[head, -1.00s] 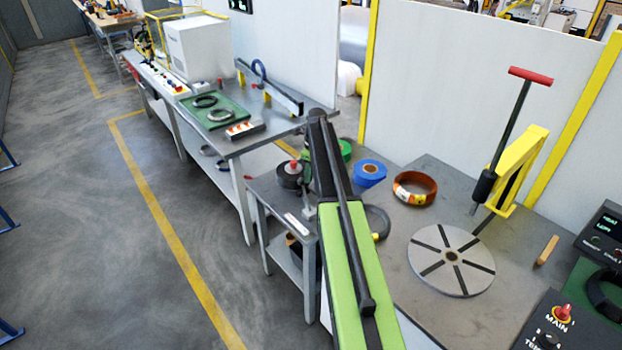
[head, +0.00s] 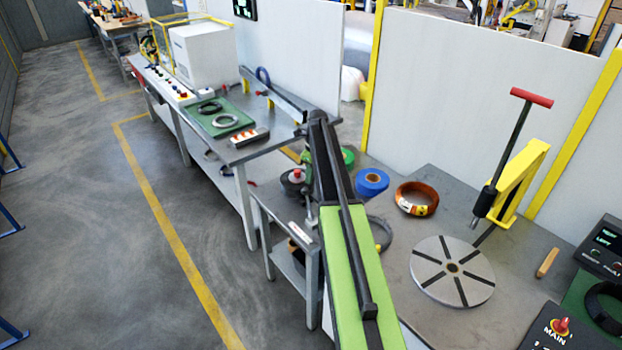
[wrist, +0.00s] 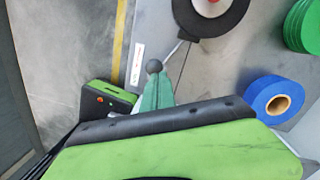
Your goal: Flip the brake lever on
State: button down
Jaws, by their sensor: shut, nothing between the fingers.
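The brake lever (wrist: 155,66) shows in the wrist view as a thin light rod with a dark ball knob. Its rod runs up and right towards a dark reel (wrist: 212,18) with a red centre. My gripper (wrist: 156,80) is a teal-green wedge of closed fingers with nothing between them. Its tips appear right at the ball knob; whether they touch it I cannot tell. In the head view my arm covers part of this area, and the lever is too small to make out beside the reel (head: 293,180).
A blue tape roll (wrist: 272,98) and a green roll (wrist: 303,25) stand to the right. In the head view, an orange-brown coil (head: 416,199), a slotted round plate (head: 452,271) and a red-handled tool (head: 508,155) occupy the right table. Open floor (head: 90,230) lies left.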

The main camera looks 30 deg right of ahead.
notch_tip(320, 180, up, 7)
jog(key=d+p, duration=0.1)
jog(key=p, duration=0.4)
jog(key=shift+d+f, duration=0.15)
jog(key=shift+f, duration=0.05)
